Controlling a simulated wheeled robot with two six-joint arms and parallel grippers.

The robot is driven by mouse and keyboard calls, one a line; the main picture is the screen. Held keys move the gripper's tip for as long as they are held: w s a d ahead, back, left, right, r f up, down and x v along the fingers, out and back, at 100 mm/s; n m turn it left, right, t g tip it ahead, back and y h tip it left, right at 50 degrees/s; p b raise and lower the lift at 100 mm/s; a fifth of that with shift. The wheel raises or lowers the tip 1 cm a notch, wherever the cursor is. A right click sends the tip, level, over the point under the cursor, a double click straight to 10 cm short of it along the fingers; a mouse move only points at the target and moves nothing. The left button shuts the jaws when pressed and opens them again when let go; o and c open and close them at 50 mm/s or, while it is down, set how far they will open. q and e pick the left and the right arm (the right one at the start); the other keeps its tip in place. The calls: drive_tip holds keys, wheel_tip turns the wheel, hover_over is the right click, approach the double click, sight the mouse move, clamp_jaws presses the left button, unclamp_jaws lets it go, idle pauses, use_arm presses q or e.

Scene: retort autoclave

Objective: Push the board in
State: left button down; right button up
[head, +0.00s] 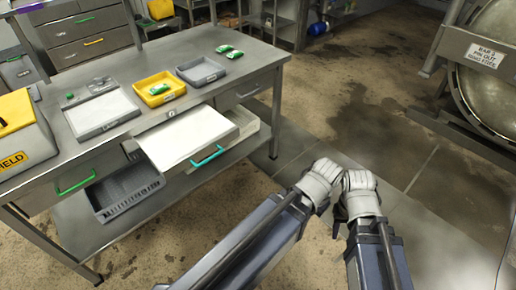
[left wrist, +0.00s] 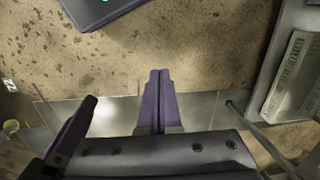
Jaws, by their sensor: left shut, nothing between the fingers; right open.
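The white board (head: 185,137) sticks out from under the front edge of the workbench top. It lies flat over a pulled-out drawer (head: 247,124) with a teal handle (head: 207,155). Both my arms are right of the bench over the floor, apart from the board. My right gripper (head: 340,214) is a small dark shape beside its white wrist, open, its fingers partly hidden. My left gripper (left wrist: 158,75) shows in the left wrist view, its two purple fingers together with nothing between them. I cannot make out its fingers in the head view. The board is not recognisable in the left wrist view.
The bench top (head: 225,85) holds a yellow tray (head: 160,99), a grey tray (head: 201,79) and green packets (head: 229,52). A grey basket (head: 125,190) sits on the lower shelf. A round metal vessel door (head: 490,85) stands at right. Floor (head: 350,110) between is clear.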

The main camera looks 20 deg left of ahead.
use_arm(q)
drive_tip(key=w+a+f+t+y+b, duration=0.3)
drive_tip(key=w+a+f+y+b, duration=0.45)
drive_tip(key=w+a+b, duration=0.4)
drive_tip(key=w+a+r+t+y+b, duration=0.4)
drive_tip(key=w+a+r+y+b, duration=0.1)
drive_tip(key=a+b, duration=0.5)
drive_tip(key=w+y+b, duration=0.1)
drive_tip(key=y+b, duration=0.1)
drive_tip(key=shift+a+m+y+b, duration=0.35)
drive_tip(key=shift+m+b, duration=0.05)
use_arm(e)
wheel_tip(320, 180, down, 24)
drive_tip(key=shift+s+d+f, duration=0.15)
drive_tip(key=shift+d, duration=0.3)
